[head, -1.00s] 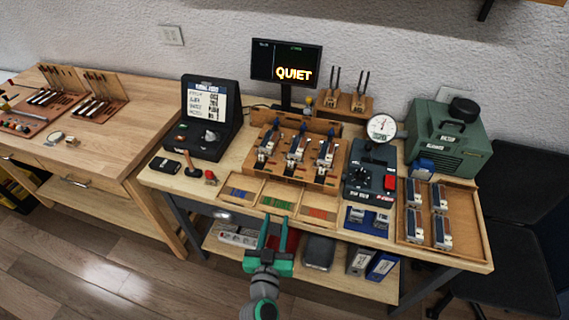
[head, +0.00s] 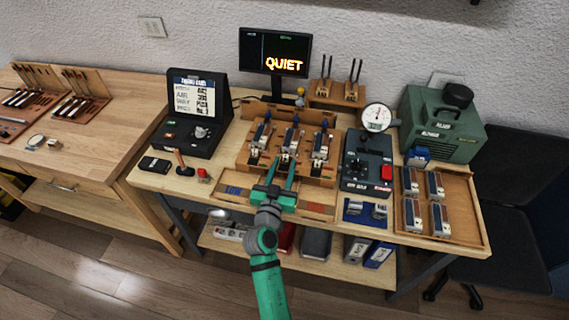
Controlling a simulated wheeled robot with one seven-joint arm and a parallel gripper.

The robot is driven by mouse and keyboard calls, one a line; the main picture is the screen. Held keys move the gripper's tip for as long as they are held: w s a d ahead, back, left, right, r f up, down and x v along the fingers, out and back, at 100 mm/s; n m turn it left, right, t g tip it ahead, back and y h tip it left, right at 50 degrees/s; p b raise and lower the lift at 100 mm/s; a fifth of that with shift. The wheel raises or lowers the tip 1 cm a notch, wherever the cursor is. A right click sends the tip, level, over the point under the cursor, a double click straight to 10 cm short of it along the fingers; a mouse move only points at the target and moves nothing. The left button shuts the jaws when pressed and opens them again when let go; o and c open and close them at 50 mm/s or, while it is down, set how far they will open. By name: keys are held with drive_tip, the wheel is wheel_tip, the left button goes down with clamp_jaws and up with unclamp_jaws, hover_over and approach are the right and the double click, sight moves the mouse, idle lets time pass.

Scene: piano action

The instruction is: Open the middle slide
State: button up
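Three slide-like units with blue and metal parts stand side by side on a wooden rack at the centre of the bench: the left one (head: 260,140), the middle one (head: 289,142) and the right one (head: 320,147). My gripper (head: 282,172) points up the picture just in front of the middle unit. Its two green fingers are spread apart, with nothing seen between them. I cannot tell whether a fingertip touches the unit. My gripper hides the middle of the shallow wooden tray (head: 318,208) in front of the rack.
A black control console (head: 190,125) stands left, and a grey box with a red button (head: 368,170) and dial gauge (head: 377,117) stands right. A wooden tray of blue units (head: 462,205) lies far right. A monitor (head: 275,50) reads QUIET behind the rack.

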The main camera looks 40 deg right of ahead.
drive_tip(key=shift+x, duration=0.8)
drive_tip(key=shift+w+a, duration=0.1)
drive_tip(key=shift+w, duration=0.1)
